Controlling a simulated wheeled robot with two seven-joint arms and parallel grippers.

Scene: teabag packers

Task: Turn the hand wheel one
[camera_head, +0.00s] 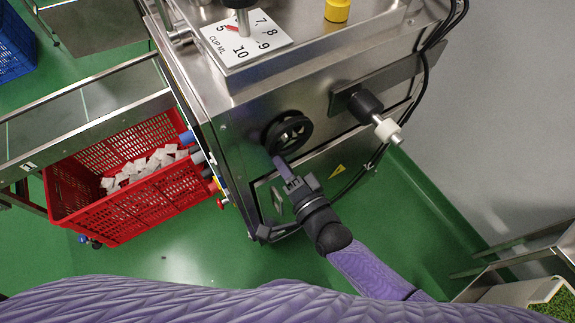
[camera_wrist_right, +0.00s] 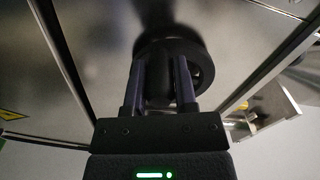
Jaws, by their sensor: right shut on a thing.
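The black hand wheel (camera_head: 288,133) sits on the front face of the steel machine (camera_head: 235,125). My right gripper (camera_head: 279,161) reaches up to it from below and is shut on its lower rim. In the right wrist view the wheel (camera_wrist_right: 165,48) lies straight ahead, with the two dark fingers of my right gripper (camera_wrist_right: 160,75) against it. The finger tips are partly lost in the dark there. My left gripper is not in view.
A red crate (camera_head: 130,205) with white teabags stands at the left under a steel chute (camera_head: 85,110). Black cables (camera_head: 424,75) run down the machine's right side. A grey wall (camera_head: 500,110) is at the right.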

